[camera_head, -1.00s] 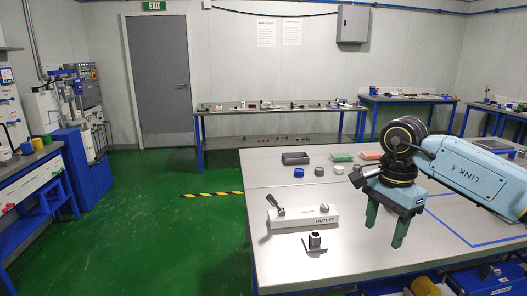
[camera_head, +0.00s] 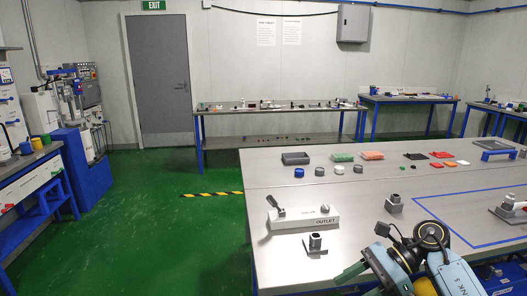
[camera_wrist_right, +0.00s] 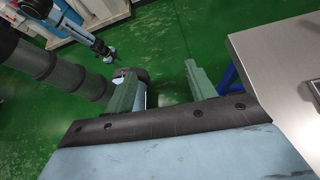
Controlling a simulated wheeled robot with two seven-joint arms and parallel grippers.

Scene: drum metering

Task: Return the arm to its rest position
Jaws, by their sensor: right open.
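My right arm is at the lower right of the head view, low by the table's front edge. A green finger of my right gripper (camera_head: 350,271) points left there. In the right wrist view the gripper (camera_wrist_right: 160,74) has its two green fingers apart, with green floor between them and nothing held. A light blue arm with a dark end (camera_wrist_right: 103,48) shows at the upper left of the wrist view. It looks like my left arm, but its jaws are too small to read. The head view does not show the left arm.
The steel table (camera_head: 230,160) carries a white outlet block (camera_head: 303,217), small metal fixtures (camera_head: 315,242), a dark tray (camera_head: 295,158), several caps and coloured parts. The table's edge (camera_wrist_right: 245,75) is right of the gripper in the wrist view. Green floor (camera_head: 150,240) is open to the left.

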